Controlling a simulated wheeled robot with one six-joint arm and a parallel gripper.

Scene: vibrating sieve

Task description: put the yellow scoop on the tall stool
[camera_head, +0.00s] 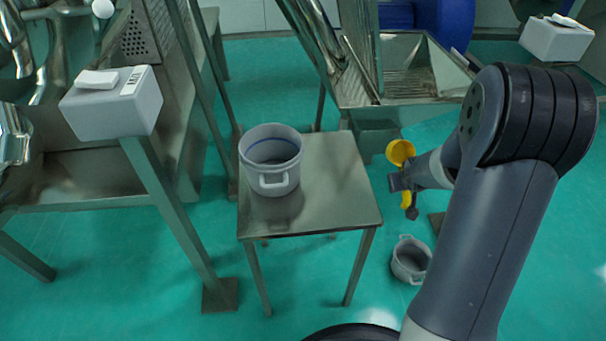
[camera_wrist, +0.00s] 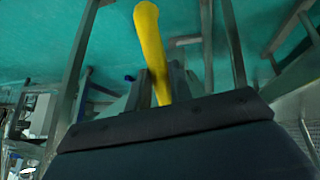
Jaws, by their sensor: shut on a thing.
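The yellow scoop (camera_head: 400,152) is held in my gripper (camera_head: 406,187), in the head view just right of the tall stool. Its cup is above the fingers and a short yellow piece shows below them. In the wrist view the scoop's yellow handle (camera_wrist: 150,45) runs up from between the fingers (camera_wrist: 160,85). The gripper is shut on it. The tall metal stool (camera_head: 335,190) stands in the middle of the head view with a flat square top. The scoop is apart from the stool, beyond its right edge in the picture.
A grey pot (camera_head: 270,165) stands on the left back part of the stool top; the front right part is bare. Another grey pot (camera_head: 410,262) is on the green floor, right of the stool. A metal hopper (camera_head: 410,75) is behind. A grey box on a post (camera_head: 115,105) stands left.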

